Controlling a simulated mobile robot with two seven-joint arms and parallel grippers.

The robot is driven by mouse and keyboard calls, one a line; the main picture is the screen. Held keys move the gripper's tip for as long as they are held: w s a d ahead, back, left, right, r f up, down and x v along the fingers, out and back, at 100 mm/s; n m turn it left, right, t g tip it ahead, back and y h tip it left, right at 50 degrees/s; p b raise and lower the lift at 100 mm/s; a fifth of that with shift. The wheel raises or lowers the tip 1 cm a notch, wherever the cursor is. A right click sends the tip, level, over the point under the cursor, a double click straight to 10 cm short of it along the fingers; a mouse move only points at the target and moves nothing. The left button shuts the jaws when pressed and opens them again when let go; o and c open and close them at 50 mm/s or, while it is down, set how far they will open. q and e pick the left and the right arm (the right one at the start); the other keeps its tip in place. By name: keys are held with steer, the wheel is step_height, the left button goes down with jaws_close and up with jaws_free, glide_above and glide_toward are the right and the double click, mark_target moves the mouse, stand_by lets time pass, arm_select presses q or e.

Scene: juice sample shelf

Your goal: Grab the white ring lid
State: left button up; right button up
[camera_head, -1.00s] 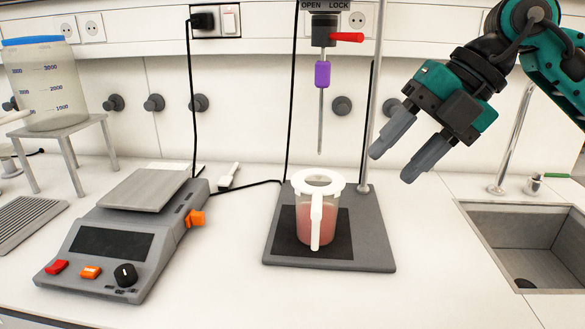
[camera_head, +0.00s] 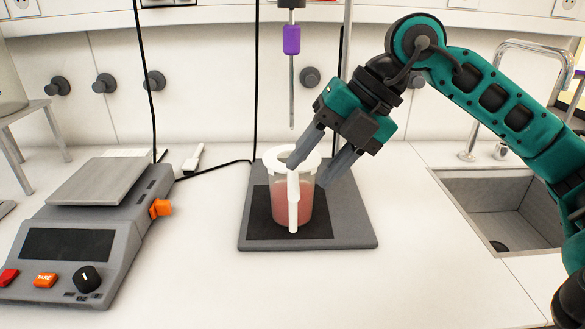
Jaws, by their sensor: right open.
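The white ring lid (camera_head: 279,158) sits on top of a clear jug (camera_head: 306,205) holding pink juice, with a white handle facing me. The jug stands upright on the dark mat of the grey stirrer base (camera_head: 355,228). My right gripper (camera_head: 308,174) comes in from the upper right and is open. One finger is in front of the lid near the handle top, and the other is at the jug's right side. I cannot tell whether either finger touches the lid. The fingers hide part of the lid's right side. My left gripper is not in view.
A stirrer rod with a purple collar (camera_head: 291,40) hangs above the jug, beside a vertical stand pole. A grey scale (camera_head: 90,225) stands to the left, with a white utensil (camera_head: 193,160) behind it. A sink (camera_head: 505,210) is at the right. The front counter is clear.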

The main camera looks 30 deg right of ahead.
mark_target(297, 186)
steer(key=x, duration=0.4)
steer(key=shift+s, duration=0.1)
steer(key=shift+r, duration=0.1)
jaws_close()
